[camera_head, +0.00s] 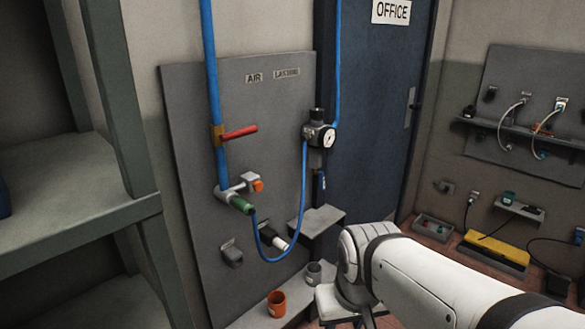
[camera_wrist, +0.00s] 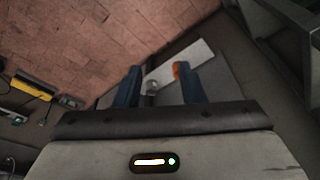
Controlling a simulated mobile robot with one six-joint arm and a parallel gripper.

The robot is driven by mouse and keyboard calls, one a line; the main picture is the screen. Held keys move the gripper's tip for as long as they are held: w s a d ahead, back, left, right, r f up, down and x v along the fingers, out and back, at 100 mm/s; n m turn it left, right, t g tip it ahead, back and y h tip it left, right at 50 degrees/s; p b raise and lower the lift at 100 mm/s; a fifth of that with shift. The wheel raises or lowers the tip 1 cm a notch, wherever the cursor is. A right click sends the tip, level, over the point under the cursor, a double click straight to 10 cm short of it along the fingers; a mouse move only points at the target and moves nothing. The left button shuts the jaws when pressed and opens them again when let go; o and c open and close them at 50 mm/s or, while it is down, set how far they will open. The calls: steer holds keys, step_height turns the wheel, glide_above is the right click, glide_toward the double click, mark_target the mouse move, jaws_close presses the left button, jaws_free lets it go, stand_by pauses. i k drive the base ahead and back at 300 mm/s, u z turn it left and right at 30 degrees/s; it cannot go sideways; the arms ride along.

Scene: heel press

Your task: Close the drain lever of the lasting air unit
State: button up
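The lasting air unit is on a grey wall panel (camera_head: 200,100) labelled AIR and LASTING. Its regulator with a round gauge (camera_head: 322,135) sits at the panel's right edge, with a dark bowl and a small blue part (camera_head: 322,182) below. A red lever (camera_head: 238,133) sticks out sideways from the blue pipe (camera_head: 214,90). Lower are an orange knob (camera_head: 257,185) and a green handle (camera_head: 241,204). I cannot tell for sure which part is the drain lever. My gripper (camera_wrist: 160,72) is open, fingers apart, nothing gripped. In the head view my white arm is lower right; fingers are hidden.
An orange cup (camera_head: 276,303) and a grey cup (camera_head: 313,273) stand on a low ledge below the panel. A small shelf (camera_head: 316,219) juts out under the regulator. A blue hose (camera_head: 304,190) loops down. Grey shelving (camera_head: 125,110) stands left, a blue door (camera_head: 375,100) right.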

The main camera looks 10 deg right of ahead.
mark_target(322, 179)
steer(key=u, duration=0.1)
steer(key=i, duration=0.4)
steer(key=u, duration=0.05)
steer(key=k, duration=1.4)
steer(key=u, duration=0.25)
steer(key=i, duration=0.55)
steer(key=z, duration=1)
steer(key=i, duration=1.2)
steer(key=z, duration=0.45)
